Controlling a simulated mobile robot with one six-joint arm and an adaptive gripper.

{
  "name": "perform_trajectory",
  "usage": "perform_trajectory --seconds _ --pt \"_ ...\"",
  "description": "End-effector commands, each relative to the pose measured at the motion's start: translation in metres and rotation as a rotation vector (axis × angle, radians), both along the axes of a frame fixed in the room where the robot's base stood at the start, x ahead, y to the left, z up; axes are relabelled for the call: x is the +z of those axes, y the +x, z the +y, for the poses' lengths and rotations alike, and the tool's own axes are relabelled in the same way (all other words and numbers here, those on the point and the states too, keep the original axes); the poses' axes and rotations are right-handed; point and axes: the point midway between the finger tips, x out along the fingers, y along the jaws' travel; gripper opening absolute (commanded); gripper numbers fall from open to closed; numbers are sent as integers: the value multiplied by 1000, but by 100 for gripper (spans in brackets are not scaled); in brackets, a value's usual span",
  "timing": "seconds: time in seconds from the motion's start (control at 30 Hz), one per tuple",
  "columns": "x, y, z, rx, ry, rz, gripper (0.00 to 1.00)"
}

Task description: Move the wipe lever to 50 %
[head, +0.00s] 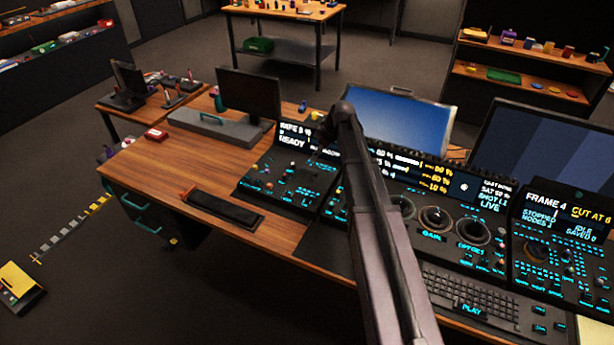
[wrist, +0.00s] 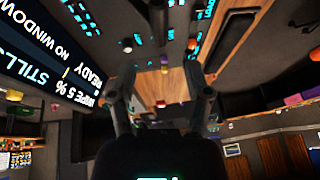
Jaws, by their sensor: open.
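The wipe panel (head: 283,187) is the left console section, and its screen (head: 295,136) reads WIPE, a small percentage and READY. In the wrist view the same screen (wrist: 50,55) reads WIPE 5 %, READY and NO WINDOW. My gripper (wrist: 152,72) is open, its two fingers apart with nothing clearly held between them. It is close to the panel, with the screen to its left in the wrist view. Small knobs show just beyond the fingers, but I cannot tell which one is the wipe lever. In the head view my arm hides part of this area.
To the right stand a panel with several trackballs (head: 436,217), a keyboard (head: 470,295) and another panel (head: 562,250). Monitors (head: 400,112) rise behind the consoles.

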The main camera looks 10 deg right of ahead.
Motion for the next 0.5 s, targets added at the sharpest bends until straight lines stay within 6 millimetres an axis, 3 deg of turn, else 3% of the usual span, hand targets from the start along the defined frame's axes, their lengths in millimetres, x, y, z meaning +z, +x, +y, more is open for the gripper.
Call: perform_trajectory --seconds 0.5 --pt "-45 7 16 1 -1 -1 64"
